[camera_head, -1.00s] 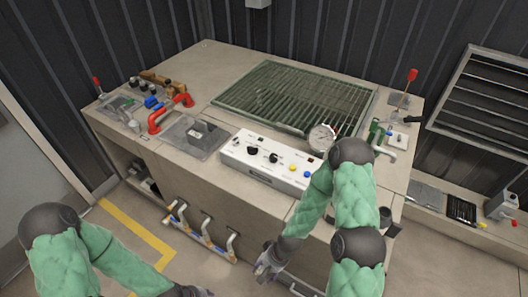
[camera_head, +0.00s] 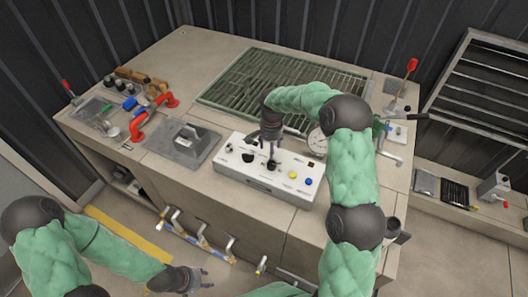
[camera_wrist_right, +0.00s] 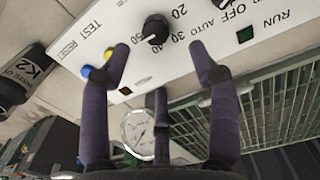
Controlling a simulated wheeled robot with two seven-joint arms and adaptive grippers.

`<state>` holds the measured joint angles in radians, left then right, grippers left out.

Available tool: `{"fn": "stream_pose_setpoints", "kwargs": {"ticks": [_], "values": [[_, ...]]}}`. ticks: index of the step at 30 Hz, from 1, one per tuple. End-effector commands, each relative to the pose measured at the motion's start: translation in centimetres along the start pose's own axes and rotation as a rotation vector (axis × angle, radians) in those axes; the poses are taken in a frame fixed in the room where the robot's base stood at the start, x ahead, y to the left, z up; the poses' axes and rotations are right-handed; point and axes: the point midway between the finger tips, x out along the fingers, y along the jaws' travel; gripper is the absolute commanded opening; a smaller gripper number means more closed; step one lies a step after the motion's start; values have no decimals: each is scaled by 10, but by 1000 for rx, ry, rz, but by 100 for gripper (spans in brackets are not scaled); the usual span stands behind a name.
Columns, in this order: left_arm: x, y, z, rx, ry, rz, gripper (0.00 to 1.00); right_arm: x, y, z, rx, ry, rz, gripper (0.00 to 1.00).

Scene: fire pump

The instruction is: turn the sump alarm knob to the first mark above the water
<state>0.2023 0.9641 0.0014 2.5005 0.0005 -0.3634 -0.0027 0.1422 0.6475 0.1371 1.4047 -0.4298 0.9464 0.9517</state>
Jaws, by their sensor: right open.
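The white control panel (camera_head: 232,170) stands on the bench front. Its black sump alarm knob (camera_wrist_right: 157,28) sits by a printed scale with 20, 30, 40 and 50, upside down in the right wrist view. I cannot surely read its pointer. My right gripper (camera_wrist_right: 160,58) is open, with its fingers on either side below the knob in that picture, apart from it. In the head view my right gripper (camera_head: 270,152) hangs over the panel and partly hides the knob (camera_head: 272,166). My left gripper (camera_head: 205,279) is empty and looks open, low in front of the bench. I see no water.
A dark grating (camera_head: 235,95) lies behind the panel. A round gauge (camera_head: 317,143) stands close to my right forearm. Yellow (camera_head: 293,174) and blue (camera_head: 309,182) buttons are on the panel's right. Red handles (camera_head: 140,126) and a grey plate (camera_head: 165,143) are left.

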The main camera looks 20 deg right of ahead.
Motion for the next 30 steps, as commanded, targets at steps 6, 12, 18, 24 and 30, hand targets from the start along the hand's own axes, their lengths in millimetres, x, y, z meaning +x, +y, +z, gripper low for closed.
{"fn": "stream_pose_setpoints", "kwargs": {"ticks": [6,12,18,24,30], "values": [[1,0,3,-1,-7,0,40,17,1,0,2,-1,5,61],[3,-1,2,0,-5,0,40,53,1,0,3,-2,4,61],[4,-2,2,0,-5,0,40,84,1,0,2,-1,2,61],[5,-2,2,0,-5,0,40,102,1,-1,2,0,1,61],[5,-2,2,0,-5,0,40,107,1,-1,1,1,0,61]]}}
